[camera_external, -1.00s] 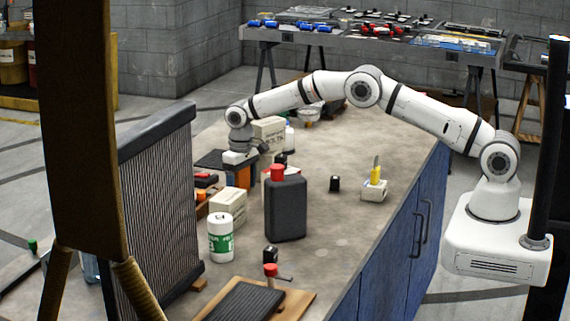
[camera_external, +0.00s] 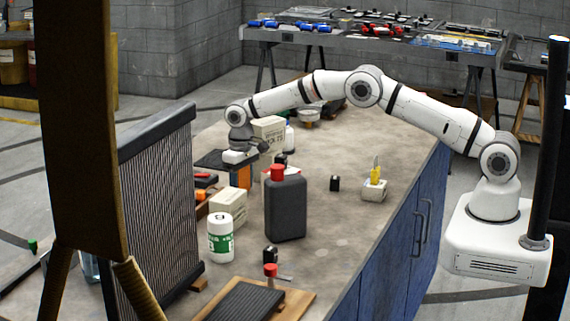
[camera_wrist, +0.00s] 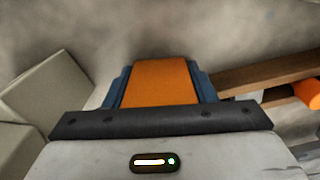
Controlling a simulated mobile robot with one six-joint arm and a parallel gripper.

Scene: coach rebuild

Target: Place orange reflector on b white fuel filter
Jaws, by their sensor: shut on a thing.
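The orange reflector (camera_wrist: 160,84) shows as an orange block between the two blue fingers of my gripper (camera_wrist: 161,72) in the wrist view. My gripper (camera_external: 240,176) is shut on it and points down over the far left part of the bench in the external view. The reflector's orange face (camera_external: 244,175) is partly visible there; its underside is hidden. A white cylinder with a green label (camera_external: 221,238), which looks like the white fuel filter, stands upright nearer the camera, apart from my gripper. I cannot make out a letter b on it.
A black bottle with a red cap (camera_external: 286,207) stands right of the white cylinder. Pale boxes (camera_external: 229,206) stand near my gripper. A radiator (camera_external: 160,215) stands at the bench's left edge. The bench's middle and right (camera_external: 340,150) are mostly clear.

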